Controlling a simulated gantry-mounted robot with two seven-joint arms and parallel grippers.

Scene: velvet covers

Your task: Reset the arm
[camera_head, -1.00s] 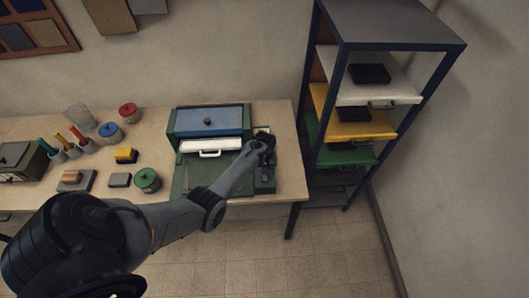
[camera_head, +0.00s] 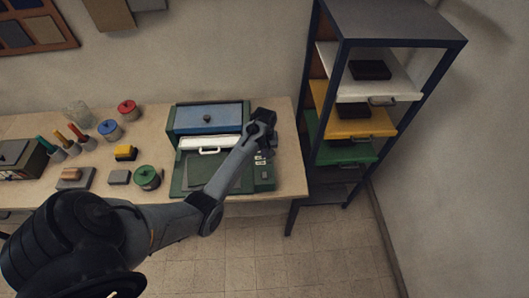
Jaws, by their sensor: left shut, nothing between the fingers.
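My left arm reaches in from the lower left across the table. My left gripper (camera_head: 264,117) is shut and empty, at the right edge of the green machine (camera_head: 263,183) with the blue lid (camera_head: 208,118). It appears above the machine's right side, apart from the white handled drawer (camera_head: 209,142); its fingers are small and dark here. My right gripper is not in view.
The wooden table (camera_head: 286,170) holds several pots, brushes and blocks on its left, including a green pot (camera_head: 147,177). To the right stands a dark metal rack (camera_head: 400,20) with white, yellow and green trays. Bare tabletop lies right of the machine.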

